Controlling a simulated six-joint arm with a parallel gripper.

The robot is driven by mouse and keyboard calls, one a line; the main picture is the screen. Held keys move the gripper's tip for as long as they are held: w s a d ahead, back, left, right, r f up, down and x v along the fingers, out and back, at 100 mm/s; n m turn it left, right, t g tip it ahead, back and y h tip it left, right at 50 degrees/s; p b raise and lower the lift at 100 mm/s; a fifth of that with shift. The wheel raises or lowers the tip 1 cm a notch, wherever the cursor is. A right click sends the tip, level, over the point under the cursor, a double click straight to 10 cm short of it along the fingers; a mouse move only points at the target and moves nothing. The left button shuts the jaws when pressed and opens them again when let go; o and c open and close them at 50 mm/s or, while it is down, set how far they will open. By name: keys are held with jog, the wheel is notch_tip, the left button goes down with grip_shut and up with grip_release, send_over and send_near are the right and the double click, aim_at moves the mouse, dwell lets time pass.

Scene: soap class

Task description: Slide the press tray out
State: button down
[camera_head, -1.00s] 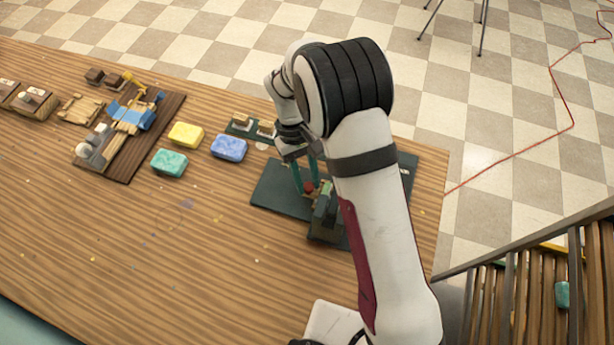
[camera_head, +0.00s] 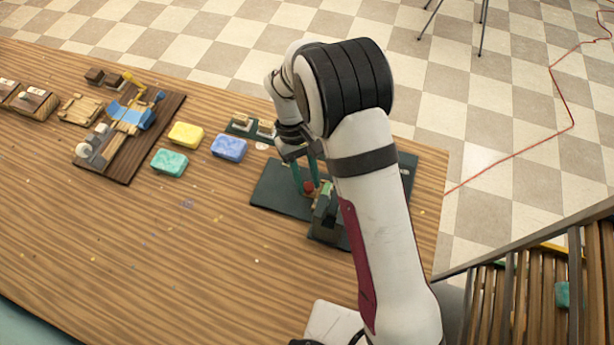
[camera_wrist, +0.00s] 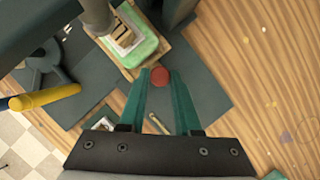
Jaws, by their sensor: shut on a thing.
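The press tray (camera_wrist: 129,70) is a pale wooden slide with a round red knob (camera_wrist: 160,77) at its near end. A green soap block (camera_wrist: 143,50) lies on it, partly under the dark press (camera_head: 324,229). The press stands on a dark green board (camera_head: 278,197), mostly hidden by my arm in the head view. My gripper (camera_wrist: 160,80) has its two teal fingers shut on the red knob, one on each side. The knob also shows between the fingertips in the head view (camera_head: 308,187).
Yellow (camera_head: 186,134), blue (camera_head: 229,148) and teal (camera_head: 169,163) soap blocks lie left of the board. A brown board with a blue fixture (camera_head: 132,115) is farther left. A yellow handle (camera_wrist: 45,97) shows in the wrist view. The front middle table is clear.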

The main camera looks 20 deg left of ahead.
jog(key=shift+a+r, duration=0.1)
dwell(0.3)
jog(key=a, duration=1.2)
jog(key=shift+a, duration=0.2)
jog(key=c, duration=0.9)
grip_release()
jog(key=shift+c, duration=0.2)
jog(key=shift+o, duration=0.2)
jog(key=v, duration=0.7)
jog(key=shift+r, duration=0.2)
